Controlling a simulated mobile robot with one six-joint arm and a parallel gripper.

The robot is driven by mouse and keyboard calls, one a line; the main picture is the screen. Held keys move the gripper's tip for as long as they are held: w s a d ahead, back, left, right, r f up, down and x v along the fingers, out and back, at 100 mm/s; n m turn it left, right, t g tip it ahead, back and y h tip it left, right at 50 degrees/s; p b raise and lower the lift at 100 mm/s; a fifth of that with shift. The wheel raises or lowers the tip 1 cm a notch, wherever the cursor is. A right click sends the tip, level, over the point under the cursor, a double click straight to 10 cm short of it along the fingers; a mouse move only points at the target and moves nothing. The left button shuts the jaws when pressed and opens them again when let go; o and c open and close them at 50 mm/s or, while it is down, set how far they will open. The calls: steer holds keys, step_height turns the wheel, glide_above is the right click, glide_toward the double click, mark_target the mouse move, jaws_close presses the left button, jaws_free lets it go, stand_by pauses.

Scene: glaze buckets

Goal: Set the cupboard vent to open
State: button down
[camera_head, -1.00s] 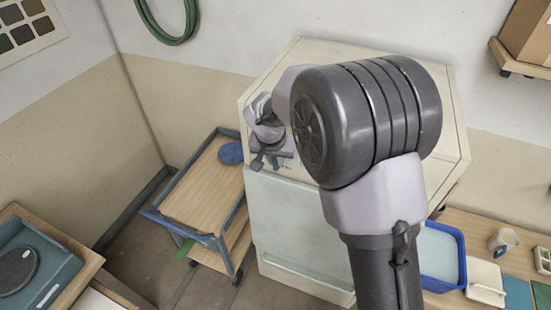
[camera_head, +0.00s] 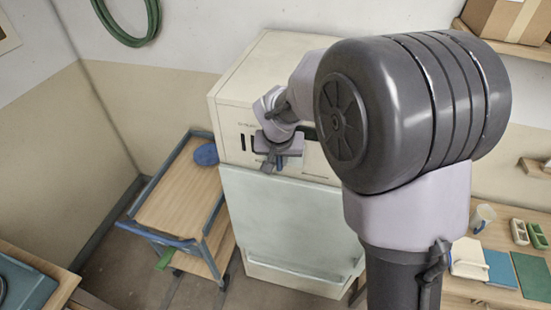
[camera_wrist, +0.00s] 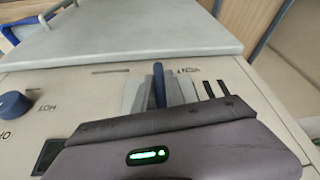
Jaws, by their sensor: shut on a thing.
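The cupboard (camera_head: 285,215) is cream-coloured with a pale door and a control panel above it. My gripper (camera_head: 276,163) is at that panel, left of its middle, in the head view. In the wrist view a slim blue vent lever (camera_wrist: 158,84) stands between the grey fingers of my gripper (camera_wrist: 157,95), which are shut on it. The VENT lettering (camera_wrist: 188,70) is upside down beside the fingers. The lever's lower part is hidden by my gripper, and I cannot tell its exact setting.
A dark blue knob (camera_wrist: 14,104) is on the same panel, with lettering near it. Two dark slots (camera_wrist: 215,89) lie right of the fingers. A blue-framed trolley (camera_head: 180,200) stands left of the cupboard. A worktable (camera_head: 500,285) is at the right.

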steer(key=c, duration=1.5)
jaws_free()
steer(key=shift+d, duration=0.15)
steer(key=shift+o, duration=0.5)
steer(key=shift+s+d, duration=0.1)
steer(key=shift+d, duration=0.05)
steer(key=shift+r, duration=0.4)
steer(key=p+v, duration=0.1)
steer(key=v, duration=1.5)
steer(key=shift+s+r, duration=0.2)
steer(key=shift+r, duration=0.1)
